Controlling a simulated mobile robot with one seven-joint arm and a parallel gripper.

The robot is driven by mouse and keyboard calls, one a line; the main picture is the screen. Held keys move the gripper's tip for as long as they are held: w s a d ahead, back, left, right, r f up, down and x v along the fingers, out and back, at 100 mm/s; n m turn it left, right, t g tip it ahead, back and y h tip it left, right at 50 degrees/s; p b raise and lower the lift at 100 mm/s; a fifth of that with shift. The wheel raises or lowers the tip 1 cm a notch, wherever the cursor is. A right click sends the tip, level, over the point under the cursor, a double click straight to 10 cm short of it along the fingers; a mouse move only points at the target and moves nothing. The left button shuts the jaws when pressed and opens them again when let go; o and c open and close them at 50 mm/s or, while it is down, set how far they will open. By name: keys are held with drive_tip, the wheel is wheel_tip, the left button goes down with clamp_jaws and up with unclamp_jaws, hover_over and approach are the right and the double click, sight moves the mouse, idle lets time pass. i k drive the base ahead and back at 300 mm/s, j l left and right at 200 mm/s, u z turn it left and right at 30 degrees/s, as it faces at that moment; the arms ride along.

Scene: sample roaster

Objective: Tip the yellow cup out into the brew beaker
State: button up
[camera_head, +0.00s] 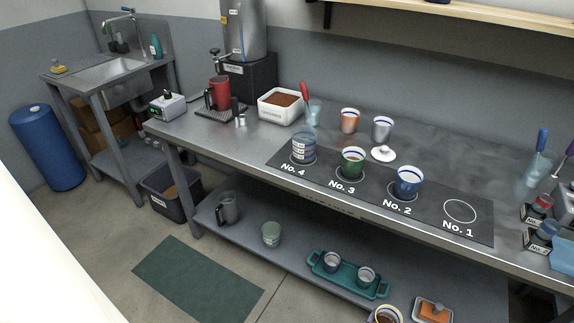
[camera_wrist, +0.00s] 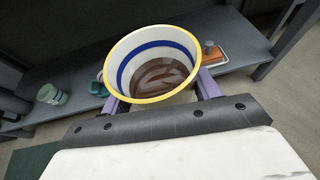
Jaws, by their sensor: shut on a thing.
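The yellow cup (camera_wrist: 154,62) is white with a yellow rim and a blue band inside, and it holds brown contents. My gripper (camera_wrist: 160,92) is shut on it, one purple finger on each side. The cup appears roughly upright. In the head view the yellow cup (camera_head: 388,314) shows at the bottom edge, in front of the lower shelf, partly cut off. A clear glass vessel with a red-handled tool (camera_head: 314,112) stands on the bench behind mat spot No. 4. I cannot tell whether it is the brew beaker.
No. 1 (camera_head: 460,211) is empty. A teal tray (camera_head: 347,283) holds two cups on the lower shelf.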

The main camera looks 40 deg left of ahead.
sight(304, 145)
drive_tip(key=u, duration=0.7)
drive_tip(key=i+l+u, duration=0.1)
drive_tip(key=u, duration=0.2)
drive_tip(key=l+u, duration=0.3)
drive_tip(key=i+l+u, duration=0.1)
drive_tip(key=l+u, duration=0.6)
drive_tip(key=l, duration=0.85)
